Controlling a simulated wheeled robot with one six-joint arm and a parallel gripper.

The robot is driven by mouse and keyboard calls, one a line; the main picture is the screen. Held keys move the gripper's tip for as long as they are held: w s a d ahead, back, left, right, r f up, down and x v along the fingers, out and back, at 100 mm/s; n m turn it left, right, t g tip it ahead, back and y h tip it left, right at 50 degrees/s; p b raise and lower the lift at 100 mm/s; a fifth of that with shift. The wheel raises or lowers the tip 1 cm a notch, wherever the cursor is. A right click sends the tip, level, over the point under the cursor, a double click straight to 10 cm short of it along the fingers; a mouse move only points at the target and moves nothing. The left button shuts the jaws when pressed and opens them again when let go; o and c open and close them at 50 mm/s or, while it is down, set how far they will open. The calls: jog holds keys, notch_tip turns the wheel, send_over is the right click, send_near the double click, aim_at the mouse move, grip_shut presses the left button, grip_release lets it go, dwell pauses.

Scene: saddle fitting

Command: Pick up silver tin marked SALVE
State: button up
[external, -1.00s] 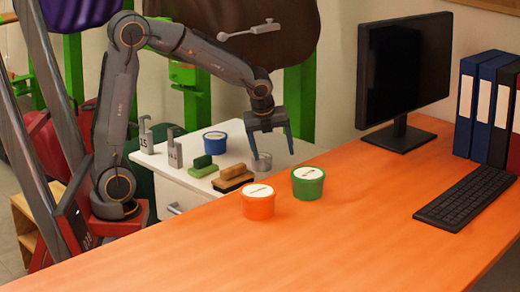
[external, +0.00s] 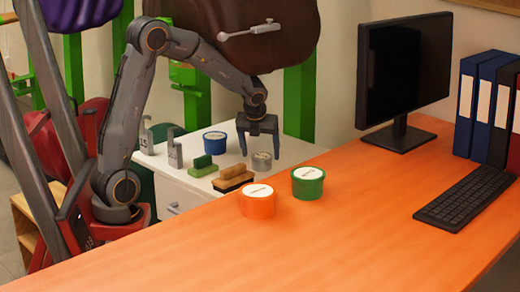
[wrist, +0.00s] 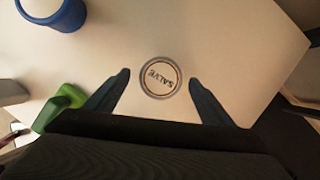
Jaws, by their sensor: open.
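The silver tin (external: 262,161) is small and round and stands on the white cabinet top. In the wrist view its lid (wrist: 161,77) faces me and reads SALVE. My gripper (external: 260,152) is over the tin, pointing down, with its two fingers apart. In the wrist view the open fingertips (wrist: 160,77) are on either side of the tin, with a gap on both sides. Whether the fingertips are level with the tin's sides is hard to tell.
Beside the tin are a wooden brush (external: 234,179), a green block (external: 203,167) and a blue tub (external: 215,141). Grey marked pieces (external: 175,150) stand at the left. Orange (external: 258,207) and green (external: 308,188) tubs are on the orange desk (external: 330,240), near the cabinet.

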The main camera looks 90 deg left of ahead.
aim_at(262, 156)
jog(key=b+x, duration=0.1)
jog(key=x, duration=0.2)
jog(key=shift+w+f, duration=0.1)
jog(key=shift+f, duration=0.1)
jog(key=c, duration=1.2)
jog(key=shift+r, duration=0.1)
jog(key=shift+c, duration=0.2)
jog(key=shift+r, duration=0.1)
